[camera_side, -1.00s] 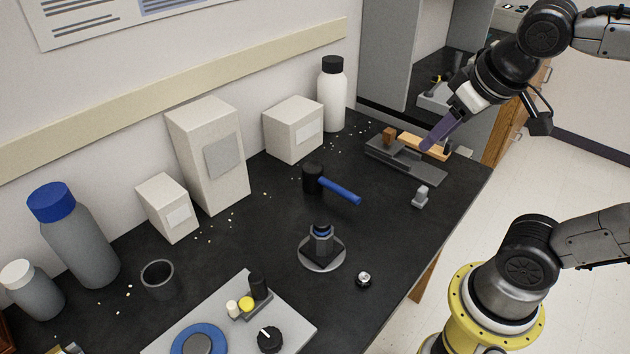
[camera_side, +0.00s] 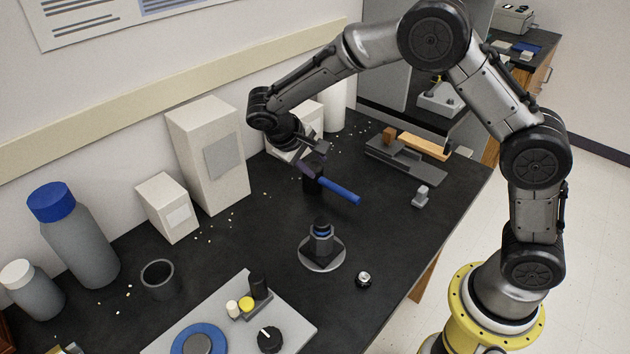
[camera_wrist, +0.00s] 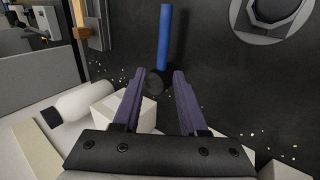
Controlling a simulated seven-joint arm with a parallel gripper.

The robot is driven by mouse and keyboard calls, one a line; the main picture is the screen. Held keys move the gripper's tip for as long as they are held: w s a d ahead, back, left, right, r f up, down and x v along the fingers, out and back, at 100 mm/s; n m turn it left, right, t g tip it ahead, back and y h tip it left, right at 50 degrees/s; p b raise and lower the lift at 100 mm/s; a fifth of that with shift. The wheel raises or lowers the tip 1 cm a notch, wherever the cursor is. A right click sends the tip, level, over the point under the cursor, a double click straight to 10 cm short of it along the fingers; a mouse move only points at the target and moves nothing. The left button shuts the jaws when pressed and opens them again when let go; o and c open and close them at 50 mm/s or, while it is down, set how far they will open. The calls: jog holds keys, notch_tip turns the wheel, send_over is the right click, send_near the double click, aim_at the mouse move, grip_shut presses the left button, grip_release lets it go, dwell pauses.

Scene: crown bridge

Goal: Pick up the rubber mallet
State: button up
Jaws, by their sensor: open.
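The rubber mallet lies on the black bench top, with a black head (camera_side: 312,184) and a blue handle (camera_side: 342,192) pointing right and toward the front in the side view. In the wrist view the blue handle (camera_wrist: 165,38) runs up from the black head (camera_wrist: 155,84). My gripper (camera_side: 312,160) is just above and behind the head in the side view, overlapping part of it. In the wrist view my gripper (camera_wrist: 157,76) is open, with its purple fingers on either side of the head. Whether the fingers touch the head cannot be told.
White boxes (camera_side: 207,155) and a white bottle (camera_side: 337,108) stand along the wall behind the mallet. A grey fixture with wooden blocks (camera_side: 405,160) is to the right. A dark fitting on a round base (camera_side: 321,245) stands in front. Bench between them is mostly clear.

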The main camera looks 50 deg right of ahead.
aim_at(332, 185)
jog(key=x, duration=1.4)
jog(key=shift+s+a+f, duration=0.15)
jog(key=shift+a, duration=0.1)
grip_shut()
